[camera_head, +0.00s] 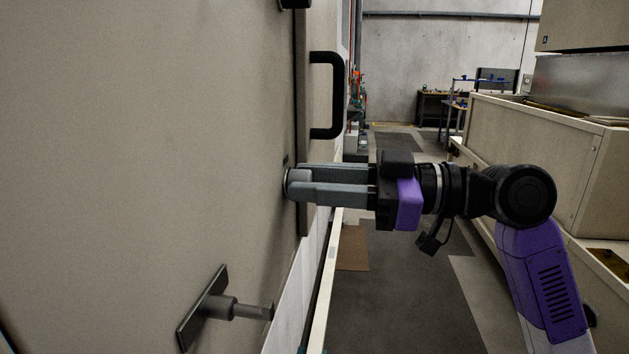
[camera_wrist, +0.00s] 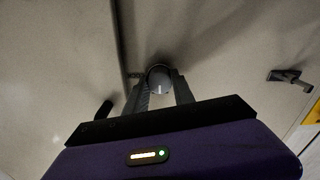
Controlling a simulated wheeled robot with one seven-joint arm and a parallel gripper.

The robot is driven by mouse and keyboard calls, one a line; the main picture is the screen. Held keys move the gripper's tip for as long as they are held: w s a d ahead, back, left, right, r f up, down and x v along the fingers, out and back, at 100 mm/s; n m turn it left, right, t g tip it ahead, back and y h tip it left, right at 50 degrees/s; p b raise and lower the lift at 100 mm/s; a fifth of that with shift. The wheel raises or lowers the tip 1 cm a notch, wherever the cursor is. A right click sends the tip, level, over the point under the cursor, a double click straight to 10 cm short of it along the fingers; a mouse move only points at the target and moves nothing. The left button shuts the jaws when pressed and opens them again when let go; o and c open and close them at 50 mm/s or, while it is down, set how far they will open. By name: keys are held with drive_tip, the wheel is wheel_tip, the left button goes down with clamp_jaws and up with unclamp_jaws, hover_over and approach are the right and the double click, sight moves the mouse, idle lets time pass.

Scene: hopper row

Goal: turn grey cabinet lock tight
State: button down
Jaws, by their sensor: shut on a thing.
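The grey cabinet lock (camera_head: 289,184) is a small round metal knob on the beige cabinet face (camera_head: 150,140), near the door seam. In the wrist view my gripper (camera_wrist: 160,90) has one finger on each side of the lock. The fingers hide part of the lock in the head view.
A black pull handle (camera_head: 328,95) stands out above the lock. A grey lever on a dark plate (camera_head: 204,307) sticks out below; it also shows in the wrist view (camera_wrist: 289,77). Beige machinery (camera_head: 530,150) lines the right side.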

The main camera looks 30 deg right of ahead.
drive_tip(key=shift+m, duration=0.3)
drive_tip(key=m+p, duration=0.3)
drive_tip(key=shift+r+m, duration=0.25)
drive_tip(key=shift+m, duration=0.15)
drive_tip(key=m+p, duration=0.5)
drive_tip(key=shift+w, duration=0.1)
drive_tip(key=m+p, duration=0.5)
drive_tip(key=p, duration=0.1)
drive_tip(key=shift+m+p, duration=0.3)
drive_tip(key=m+p, duration=0.3)
drive_tip(key=shift+d+f, duration=0.1)
drive_tip(key=shift+f, duration=0.05)
drive_tip(key=shift+f+p, duration=0.1)
drive_tip(key=shift+p, duration=0.2)
drive_tip(key=c, duration=1.1)
unclamp_jaws()
drive_tip(key=shift+o, duration=0.2)
